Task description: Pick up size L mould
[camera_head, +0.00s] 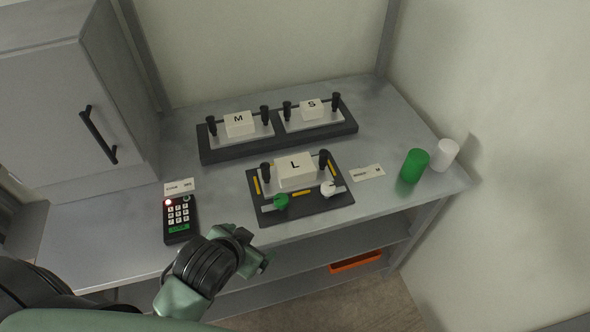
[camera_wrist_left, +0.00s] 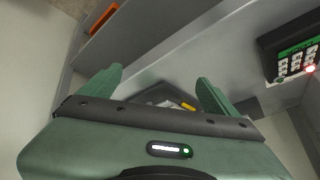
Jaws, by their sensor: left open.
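The size L mould (camera_head: 296,170) is a white block marked "L" with two black upright handles. It sits on a dark base plate (camera_head: 330,207) with yellow strips, a green knob and a white knob. My left gripper (camera_head: 255,250) is at the bench's front edge, below and left of the L mould, apart from it. In the left wrist view the left gripper (camera_wrist_left: 160,85) has its green fingers spread with nothing between them; part of the base with a yellow strip (camera_wrist_left: 188,106) shows beyond. My right gripper is not in view.
Moulds M (camera_head: 239,123) and S (camera_head: 311,109) stand in a dark rack (camera_head: 225,153) behind. A keypad (camera_head: 180,219) with a red light is left. A green cylinder (camera_head: 414,165), a white cylinder (camera_head: 445,154) and a label card (camera_head: 367,173) are right. An orange bin (camera_head: 356,261) is below.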

